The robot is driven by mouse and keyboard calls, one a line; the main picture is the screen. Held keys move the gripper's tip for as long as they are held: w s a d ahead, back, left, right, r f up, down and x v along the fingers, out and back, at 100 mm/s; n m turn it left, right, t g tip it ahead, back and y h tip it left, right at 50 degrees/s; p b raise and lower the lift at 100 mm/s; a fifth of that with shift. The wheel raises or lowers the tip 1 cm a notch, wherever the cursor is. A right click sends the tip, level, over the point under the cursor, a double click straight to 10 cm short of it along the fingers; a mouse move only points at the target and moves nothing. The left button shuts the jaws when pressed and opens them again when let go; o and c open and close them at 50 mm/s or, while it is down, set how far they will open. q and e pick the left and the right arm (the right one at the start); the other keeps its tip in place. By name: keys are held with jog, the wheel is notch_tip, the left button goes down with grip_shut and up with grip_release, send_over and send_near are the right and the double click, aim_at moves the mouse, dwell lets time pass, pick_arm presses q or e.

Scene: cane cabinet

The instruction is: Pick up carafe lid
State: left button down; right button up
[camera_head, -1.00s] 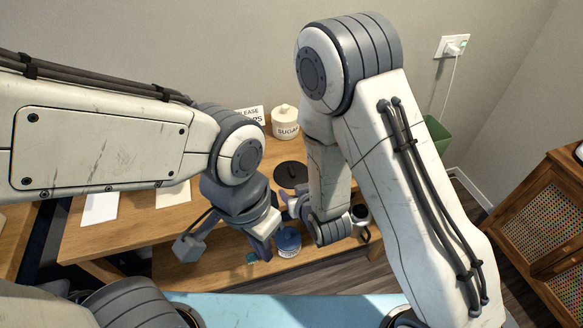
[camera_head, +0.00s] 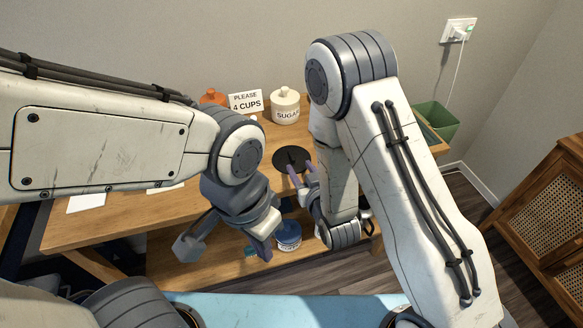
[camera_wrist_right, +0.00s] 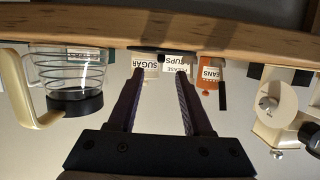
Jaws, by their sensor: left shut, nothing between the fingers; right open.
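A flat black disc with a raised middle (camera_head: 291,160), which looks like the carafe lid, lies on the wooden table in the head view. My right gripper (camera_head: 281,163) is open, with its fingers reaching over the disc from the right; contact cannot be told. In the right wrist view its two fingers (camera_wrist_right: 160,75) stand apart with nothing held between them. My left gripper (camera_head: 264,250) is shut and empty, low in front of the table.
The sugar jar (camera_head: 285,106), a "4 cups" sign (camera_head: 246,102) and an orange jar (camera_head: 213,97) stand along the wall. A blue jar (camera_head: 288,236) is on the lower shelf (camera_head: 190,252). A cream appliance (camera_wrist_right: 275,105) shows at right in the wrist view.

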aim_at(292, 156)
jog(key=shift+w+a+f+b, duration=0.2)
jog(key=shift+w+b, duration=0.25)
jog(key=shift+b, duration=0.35)
jog(key=x, duration=0.5)
jog(key=shift+r, duration=0.15)
pick_arm(q)
notch_tip(292, 156, down, 3)
jog(key=shift+r, duration=0.1)
pick_arm(e)
jog(key=shift+c, duration=0.3)
grip_shut()
